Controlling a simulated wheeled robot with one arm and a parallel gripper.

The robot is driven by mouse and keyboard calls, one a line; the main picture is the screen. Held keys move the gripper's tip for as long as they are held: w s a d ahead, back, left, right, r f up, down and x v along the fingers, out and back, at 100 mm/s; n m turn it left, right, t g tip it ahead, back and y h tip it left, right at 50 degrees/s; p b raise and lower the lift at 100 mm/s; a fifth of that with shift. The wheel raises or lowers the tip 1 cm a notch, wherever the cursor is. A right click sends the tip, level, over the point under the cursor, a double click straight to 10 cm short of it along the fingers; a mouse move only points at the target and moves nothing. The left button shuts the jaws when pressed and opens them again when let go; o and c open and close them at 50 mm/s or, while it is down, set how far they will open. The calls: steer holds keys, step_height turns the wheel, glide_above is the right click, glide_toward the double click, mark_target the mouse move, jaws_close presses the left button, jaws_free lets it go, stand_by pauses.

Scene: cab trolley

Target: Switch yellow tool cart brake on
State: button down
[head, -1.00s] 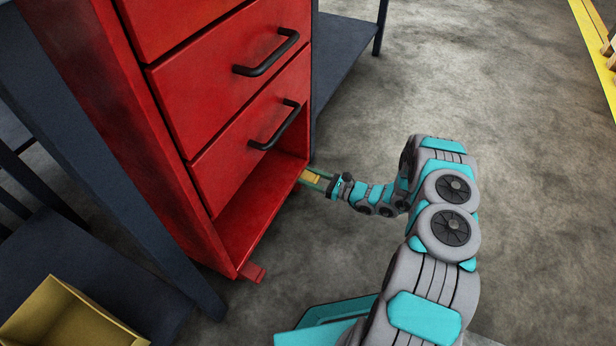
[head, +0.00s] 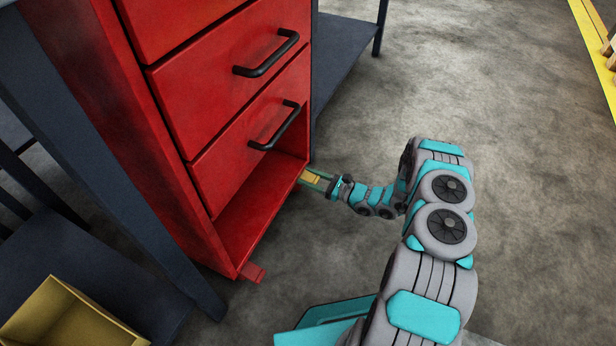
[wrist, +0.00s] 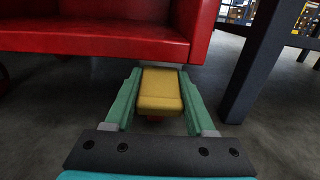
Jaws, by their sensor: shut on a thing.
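The tool cart (head: 215,140) is red in the picture, with black-handled drawers and an open bottom shelf. A yellow brake pedal (wrist: 160,88) sticks out from its lower edge; in the head view the pedal (head: 310,179) is at the cart's near right bottom corner. My gripper (wrist: 160,76) is low by the floor, its green fingers on either side of the pedal and shut on it. It also shows in the head view (head: 317,181). The pedal's hinge is hidden.
A dark table leg (head: 120,175) stands left of the cart in the head view. A yellow bin (head: 75,318) sits on a dark low shelf (head: 150,295) at bottom left. Another dark bench (head: 345,55) is behind the cart. The concrete floor (head: 540,200) at right is clear.

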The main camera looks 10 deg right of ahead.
steer(key=shift+a+f+y, duration=0.15)
steer(key=shift+y, duration=0.15)
steer(key=shift+f+t+y, duration=0.1)
steer(key=shift+t+y, duration=0.2)
steer(key=shift+t, duration=0.1)
steer(key=shift+c, duration=1.2)
jaws_free()
steer(key=v, duration=0.8)
steer(key=shift+w+p, duration=0.1)
steer(key=shift+p, duration=0.3)
